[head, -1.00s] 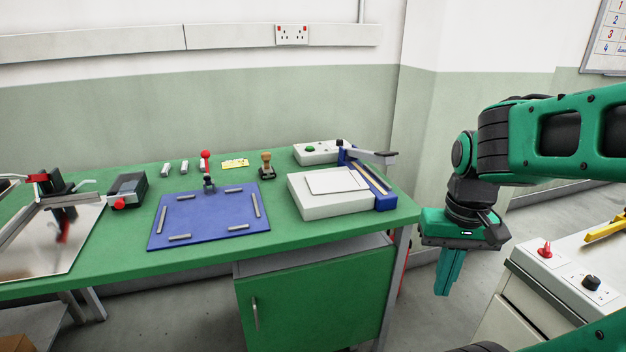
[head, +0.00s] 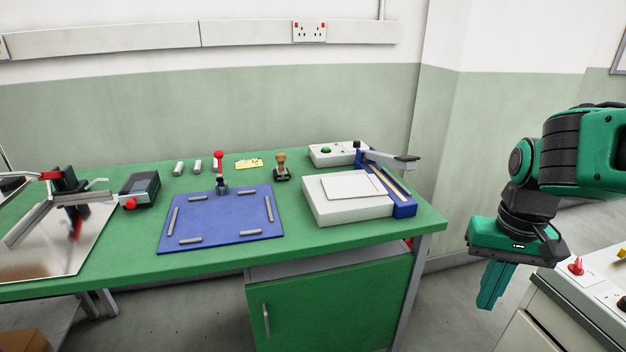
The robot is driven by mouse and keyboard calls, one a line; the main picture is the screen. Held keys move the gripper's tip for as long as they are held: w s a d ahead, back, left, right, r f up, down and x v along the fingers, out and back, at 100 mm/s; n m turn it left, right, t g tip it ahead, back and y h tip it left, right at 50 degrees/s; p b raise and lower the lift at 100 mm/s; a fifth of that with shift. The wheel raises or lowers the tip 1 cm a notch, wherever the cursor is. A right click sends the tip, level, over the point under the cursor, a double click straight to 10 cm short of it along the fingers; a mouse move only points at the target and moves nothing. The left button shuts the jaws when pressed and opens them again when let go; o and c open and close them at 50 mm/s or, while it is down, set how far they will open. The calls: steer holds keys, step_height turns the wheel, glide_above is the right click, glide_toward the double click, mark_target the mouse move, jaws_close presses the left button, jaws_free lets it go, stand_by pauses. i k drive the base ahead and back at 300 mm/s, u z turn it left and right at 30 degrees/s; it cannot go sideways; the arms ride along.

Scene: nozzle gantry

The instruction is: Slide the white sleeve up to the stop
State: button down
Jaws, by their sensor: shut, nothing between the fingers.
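I cannot make out a white sleeve or its stop in the head view. My gripper (head: 490,303) hangs at the right, fingers pointing down and shut with nothing between them. It is clear of the green bench (head: 120,277), to the right of its right end, and touches nothing that I can see.
On the bench are a blue board (head: 222,233) with a red-knobbed clamp (head: 219,170), a white block (head: 345,210) beside a blue lever device (head: 403,209), a stamp (head: 281,168) and a black box (head: 143,187). A white control cabinet (head: 545,300) stands near my gripper.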

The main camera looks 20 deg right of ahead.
mark_target(350, 186)
steer(key=i, duration=0.95)
